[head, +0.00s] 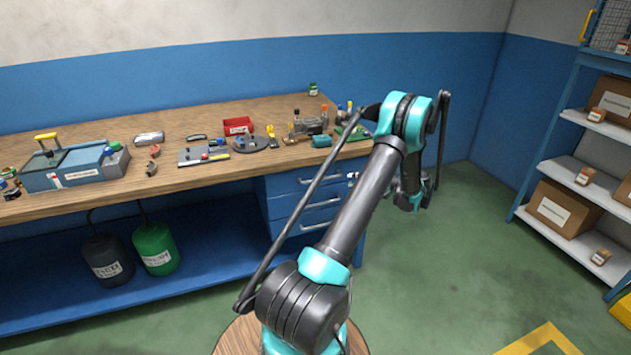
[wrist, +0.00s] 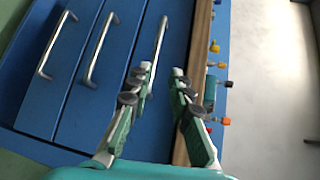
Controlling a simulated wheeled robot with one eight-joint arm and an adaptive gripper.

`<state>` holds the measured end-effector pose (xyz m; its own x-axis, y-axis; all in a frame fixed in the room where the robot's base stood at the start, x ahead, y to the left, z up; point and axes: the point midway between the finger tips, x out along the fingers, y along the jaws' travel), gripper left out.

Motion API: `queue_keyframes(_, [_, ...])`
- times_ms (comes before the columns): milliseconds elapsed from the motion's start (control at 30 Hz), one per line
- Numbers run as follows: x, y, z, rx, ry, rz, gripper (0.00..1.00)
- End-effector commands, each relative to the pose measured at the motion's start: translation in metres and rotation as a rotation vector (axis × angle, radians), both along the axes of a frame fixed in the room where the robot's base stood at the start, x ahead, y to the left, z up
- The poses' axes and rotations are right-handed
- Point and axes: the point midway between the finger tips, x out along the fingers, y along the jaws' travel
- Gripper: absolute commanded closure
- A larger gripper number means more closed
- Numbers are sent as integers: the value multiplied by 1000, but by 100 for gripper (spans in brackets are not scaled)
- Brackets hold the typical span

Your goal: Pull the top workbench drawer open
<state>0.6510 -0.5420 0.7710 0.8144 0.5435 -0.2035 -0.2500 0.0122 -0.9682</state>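The blue top drawer (head: 289,182) sits just under the wooden bench top at the bench's right end, and its front looks flush. In the wrist view its silver bar handle (wrist: 161,42) runs up and down the picture, beside the wooden edge. My gripper (wrist: 161,73) is open, with one finger on each side of the line of the handle. The handle's lower end lies close to the fingertips; I cannot tell whether they touch. In the head view my arm hides most of the gripper and part of the drawer front.
Two lower drawer handles (wrist: 100,50) (wrist: 57,45) lie left in the wrist view. Tools and a red bin (head: 238,126) crowd the bench top (head: 90,195). Shelves with boxes (head: 563,209) stand at right. The green floor (head: 480,240) between is clear.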

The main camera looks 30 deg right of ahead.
Motion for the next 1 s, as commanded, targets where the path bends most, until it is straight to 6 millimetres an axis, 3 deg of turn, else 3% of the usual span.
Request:
queue_keyframes(167, [-23, -24, -12, 26, -48, -26, 80])
queue_keyframes(333, [-18, -21, -14, 29, -56, -26, 80])
queue_keyframes(1000, [88, 45, -32, 28, -54, -26, 80])
